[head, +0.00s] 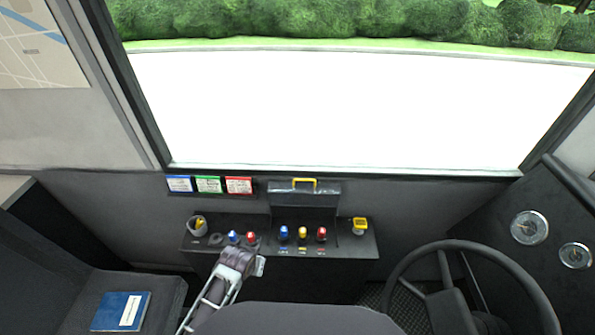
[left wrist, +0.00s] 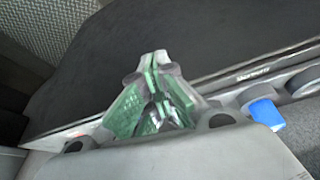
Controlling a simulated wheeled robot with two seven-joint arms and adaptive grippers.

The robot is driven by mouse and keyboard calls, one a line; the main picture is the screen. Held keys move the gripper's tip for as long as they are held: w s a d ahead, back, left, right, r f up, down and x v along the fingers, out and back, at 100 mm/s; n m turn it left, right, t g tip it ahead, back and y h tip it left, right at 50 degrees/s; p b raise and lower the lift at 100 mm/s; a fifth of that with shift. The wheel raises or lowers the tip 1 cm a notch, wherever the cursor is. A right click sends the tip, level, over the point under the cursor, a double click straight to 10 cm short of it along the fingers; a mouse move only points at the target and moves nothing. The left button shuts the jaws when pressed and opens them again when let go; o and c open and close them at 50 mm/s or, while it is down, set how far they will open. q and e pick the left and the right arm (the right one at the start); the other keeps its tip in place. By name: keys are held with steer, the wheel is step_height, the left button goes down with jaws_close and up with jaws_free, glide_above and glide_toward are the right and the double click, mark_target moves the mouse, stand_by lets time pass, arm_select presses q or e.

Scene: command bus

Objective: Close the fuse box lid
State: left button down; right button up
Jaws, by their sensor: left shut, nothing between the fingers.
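The fuse box (head: 305,244) sits on the dark console below the windscreen, with a blue fuse (head: 284,233), a yellow fuse (head: 303,232) and a red fuse (head: 321,234) standing in a row. Its dark lid (head: 304,200) stands raised at the back, with a yellow handle (head: 304,184) along its top edge. My left arm comes in from below and ends just in front of the console, left of the fuse box. My left gripper (left wrist: 155,64) is shut and empty in the left wrist view, over a dark surface. My right gripper is not in view.
Left of the box on the console are a cup (head: 197,226), a loose blue piece (head: 233,237) and a red piece (head: 251,238). A yellow item (head: 359,226) stands to its right. The steering wheel (head: 396,270) is at the right; a blue book (head: 121,312) lies on the seat.

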arm_select(q)
steer(key=w+d+r+t, duration=0.1)
steer(key=w+d+r, duration=0.35)
steer(key=r, duration=0.35)
steer(key=w+d+r+t, duration=0.2)
steer(key=w+d+r, duration=0.3)
steer(key=r, duration=0.4)
steer(key=n+t, duration=0.2)
glide_toward(304, 170)
steer(key=s, duration=0.2)
steer(key=shift+s+d+r+y+b, duration=0.15)
steer(key=shift+r+b, duration=0.1)
steer(key=shift+r, duration=0.2)
steer(key=shift+w+d+r+y+b, duration=0.1)
steer(key=shift+r+y+b, duration=0.1)
steer(key=shift+r, duration=0.25)
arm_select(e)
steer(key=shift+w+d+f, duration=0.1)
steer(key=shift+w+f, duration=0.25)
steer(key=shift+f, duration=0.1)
arm_select(q)
steer(key=shift+f, duration=0.1)
steer(key=shift+x, duration=4.9)
steer(key=shift+t, duration=0.3)
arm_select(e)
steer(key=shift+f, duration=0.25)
